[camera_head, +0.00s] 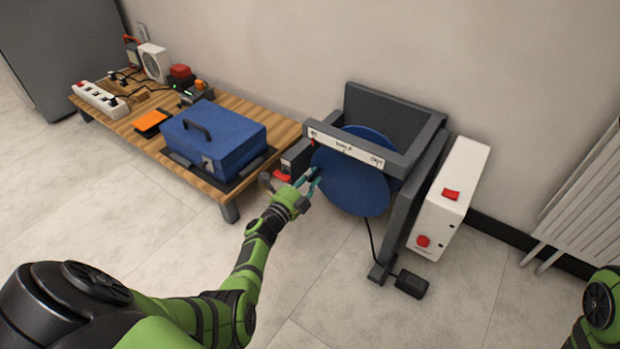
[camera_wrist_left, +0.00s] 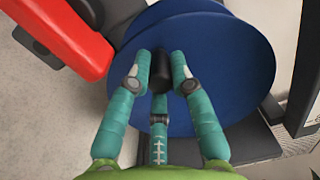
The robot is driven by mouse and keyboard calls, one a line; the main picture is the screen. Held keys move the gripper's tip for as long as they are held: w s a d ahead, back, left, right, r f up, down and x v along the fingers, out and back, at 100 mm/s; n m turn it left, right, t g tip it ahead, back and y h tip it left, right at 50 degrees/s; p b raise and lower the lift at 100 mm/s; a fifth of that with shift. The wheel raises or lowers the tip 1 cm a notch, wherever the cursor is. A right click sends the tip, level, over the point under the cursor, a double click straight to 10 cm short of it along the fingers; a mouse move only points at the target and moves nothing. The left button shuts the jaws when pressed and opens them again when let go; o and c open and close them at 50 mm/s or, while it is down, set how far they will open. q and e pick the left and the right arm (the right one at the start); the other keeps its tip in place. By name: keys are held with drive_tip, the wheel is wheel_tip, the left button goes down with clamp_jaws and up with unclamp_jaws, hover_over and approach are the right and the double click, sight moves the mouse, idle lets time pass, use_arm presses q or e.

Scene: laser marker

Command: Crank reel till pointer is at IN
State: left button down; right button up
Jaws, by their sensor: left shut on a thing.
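The blue reel (camera_head: 350,185) stands upright in a grey frame (camera_head: 395,115) against the wall. A white scale strip (camera_head: 345,146) runs across the frame, with small lettering at its left end, middle and right end. The pointer is too small to make out. My left gripper (camera_head: 309,181) is at the reel's left face, shut on the black crank handle (camera_wrist_left: 161,68). In the left wrist view, the teal fingers of the gripper (camera_wrist_left: 161,75) close around this handle, and the blue disc (camera_wrist_left: 215,60) lies behind it. My right gripper is out of the picture.
A low wooden table (camera_head: 205,185) with a blue case (camera_head: 212,138) stands left of the reel. A red-ended lever (camera_wrist_left: 65,35) is close to my left gripper. A white box (camera_head: 448,198) with red controls and a black pedal (camera_head: 411,284) are at the right.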

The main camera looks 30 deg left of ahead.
sight(313, 142)
use_arm(q)
drive_tip(key=c, duration=1.1)
unclamp_jaws()
drive_tip(key=shift+s+a+f, duration=0.15)
drive_tip(key=shift+f, duration=0.1)
drive_tip(key=shift+r, duration=0.15)
wheel_tip(313, 142, up, 9)
drive_tip(key=shift+a+f, duration=0.1)
drive_tip(key=shift+f, duration=0.05)
drive_tip(key=shift+r, duration=0.6)
